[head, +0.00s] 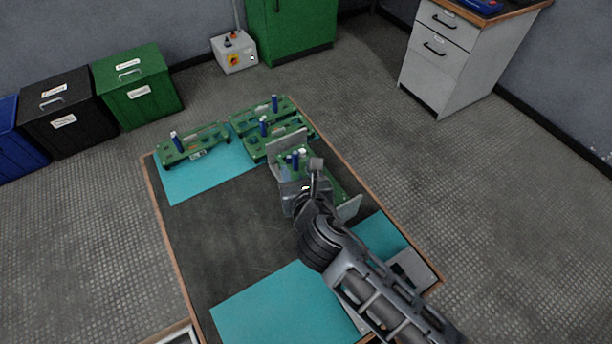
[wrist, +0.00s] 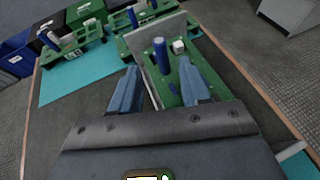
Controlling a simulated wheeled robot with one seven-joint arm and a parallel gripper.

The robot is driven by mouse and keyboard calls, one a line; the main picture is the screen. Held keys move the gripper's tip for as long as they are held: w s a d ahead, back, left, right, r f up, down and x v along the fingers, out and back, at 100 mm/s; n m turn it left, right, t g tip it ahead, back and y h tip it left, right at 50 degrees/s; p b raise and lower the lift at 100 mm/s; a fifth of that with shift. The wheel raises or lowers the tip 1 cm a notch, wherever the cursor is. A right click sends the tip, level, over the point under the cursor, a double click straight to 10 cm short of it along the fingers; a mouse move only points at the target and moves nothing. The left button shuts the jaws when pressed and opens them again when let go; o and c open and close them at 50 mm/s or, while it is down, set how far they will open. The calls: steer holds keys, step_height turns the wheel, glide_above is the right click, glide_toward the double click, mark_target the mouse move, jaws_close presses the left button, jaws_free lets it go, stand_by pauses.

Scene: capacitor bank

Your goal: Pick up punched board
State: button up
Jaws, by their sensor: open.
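Several green boards with upright blue cylinders are in view; I cannot tell which is called the punched board. One green board (head: 330,180) sits between two grey upright plates, with blue cylinders and a small white block on it. It also shows in the wrist view (wrist: 178,72). My gripper (head: 297,183) is just above this board and hides part of it. In the wrist view my gripper (wrist: 158,66) is open, its two blue-grey fingers apart, with the blue cylinder (wrist: 160,54) in the gap as seen. Contact cannot be told.
More green boards stand at the table's far end, one at left (head: 194,144) and two at the back (head: 264,115) (head: 280,137). A grey plate (head: 286,147) rises beside my gripper. Teal mats (head: 285,308) lie on the dark table (head: 225,232), whose middle is clear.

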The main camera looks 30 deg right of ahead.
mark_target(296, 162)
steer(key=shift+d+x, duration=0.2)
steer(key=shift+x, duration=2.55)
steer(key=shift+r, duration=0.1)
steer(key=shift+c, duration=0.4)
jaws_close()
